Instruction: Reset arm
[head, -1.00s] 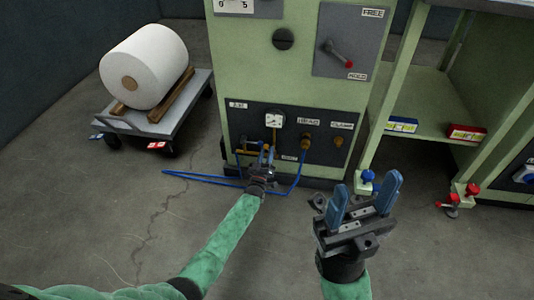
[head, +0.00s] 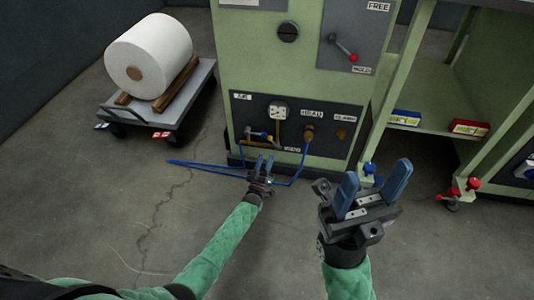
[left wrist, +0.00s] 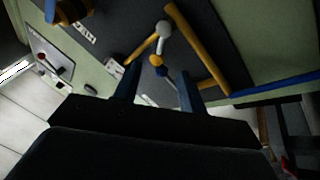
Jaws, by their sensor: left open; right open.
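My left gripper (head: 264,165) is open in front of the lower edge of the green machine's dark panel (head: 293,128), with its arm reaching in from the lower left. In the left wrist view its two dark fingers (left wrist: 158,88) stand apart, with the panel's yellow pipes (left wrist: 200,50) and a small blue-and-yellow part beyond them. I see nothing held between them. My right gripper (head: 371,182) is open and empty, raised at the right with its blue fingers pointing up.
A white roll (head: 149,55) lies on a grey cart (head: 190,95) at the left. A blue hose (head: 210,169) lies on the floor by the machine (head: 265,70).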

